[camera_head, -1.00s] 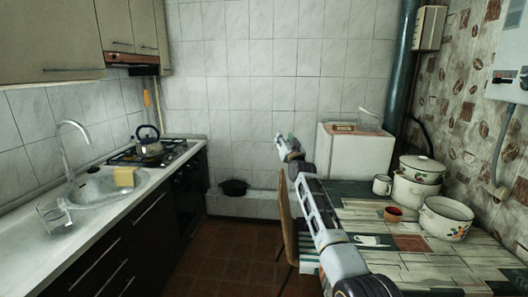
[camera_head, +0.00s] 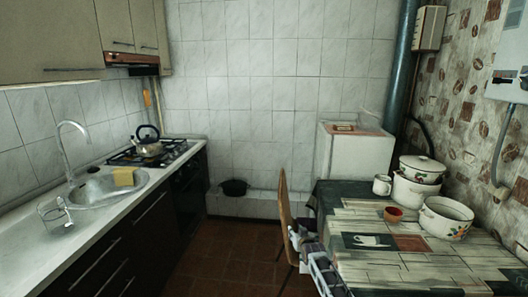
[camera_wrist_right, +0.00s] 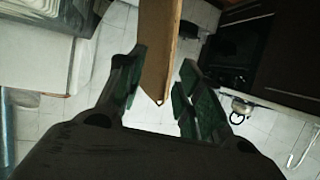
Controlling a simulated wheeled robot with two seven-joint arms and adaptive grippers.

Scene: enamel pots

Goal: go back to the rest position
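My right gripper (camera_head: 296,238) is low in the head view, beside the wooden chair (camera_head: 285,215) and left of the table's edge. In the right wrist view its two fingers (camera_wrist_right: 163,62) are spread apart, and no held object shows. The chair's wooden back (camera_wrist_right: 160,40) appears in the gap between the fingers; I cannot tell whether it touches them. Part of my right forearm shows at the bottom of the head view. My left gripper is in no view.
A counter with a sink (camera_head: 95,188) and kettle (camera_head: 147,144) runs along the left. The floor between is clear.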

